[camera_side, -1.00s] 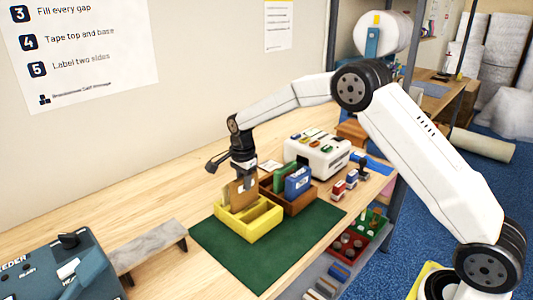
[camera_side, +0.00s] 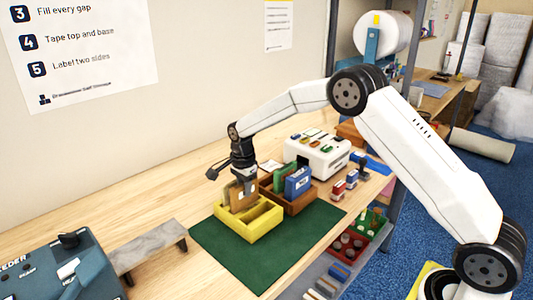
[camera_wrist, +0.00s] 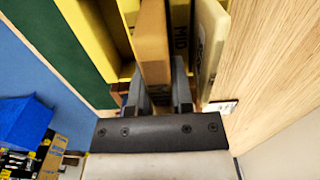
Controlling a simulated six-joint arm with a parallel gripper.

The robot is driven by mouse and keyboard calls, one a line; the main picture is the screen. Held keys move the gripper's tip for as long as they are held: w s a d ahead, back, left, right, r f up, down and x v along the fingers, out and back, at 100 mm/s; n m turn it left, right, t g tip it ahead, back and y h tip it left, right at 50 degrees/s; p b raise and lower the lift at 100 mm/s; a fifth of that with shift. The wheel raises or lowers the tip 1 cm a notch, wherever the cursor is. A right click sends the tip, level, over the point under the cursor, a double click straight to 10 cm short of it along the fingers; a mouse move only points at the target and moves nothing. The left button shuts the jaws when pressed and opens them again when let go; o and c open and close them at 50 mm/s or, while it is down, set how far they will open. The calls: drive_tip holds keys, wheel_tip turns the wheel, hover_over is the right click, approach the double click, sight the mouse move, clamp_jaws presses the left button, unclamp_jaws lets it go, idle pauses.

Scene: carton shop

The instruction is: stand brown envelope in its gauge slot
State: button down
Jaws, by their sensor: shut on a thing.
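My gripper (camera_side: 245,185) is shut on the brown envelope (camera_side: 242,199), which stands on edge over the back part of the yellow slotted gauge box (camera_side: 262,226). In the wrist view the brown envelope (camera_wrist: 153,45) is between the two fingers (camera_wrist: 158,92), beside a yellow wall marked "MID" (camera_wrist: 181,25). Its lower edge is hidden, so I cannot tell how deep it sits. A cream envelope (camera_wrist: 210,40) stands just to the right of that wall. The front slots of the gauge box look empty.
A brown wooden box (camera_side: 306,201) holding green and blue upright packs (camera_side: 298,182) stands right behind the gauge box. A green mat (camera_side: 240,262) lies under both. A white machine (camera_side: 318,155) stands further back, and a grey bench piece (camera_side: 148,248) is at left.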

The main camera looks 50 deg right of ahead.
drive_tip(key=shift+f, duration=0.1)
drive_tip(key=shift+c, duration=2.1)
unclamp_jaws()
drive_tip(key=shift+r, duration=3)
drive_tip(key=shift+s, duration=0.1)
drive_tip(key=s+f+n+t, duration=0.1)
drive_tip(key=s+n, duration=0.8)
drive_tip(key=s, duration=0.4)
drive_tip(key=s+a+n+t, duration=0.1)
drive_tip(key=s+n, duration=0.8)
drive_tip(key=s, duration=0.5)
drive_tip(key=shift+s+a+f+t, duration=0.25)
drive_tip(key=shift+s+f+t, duration=0.05)
drive_tip(key=shift+f, duration=0.1)
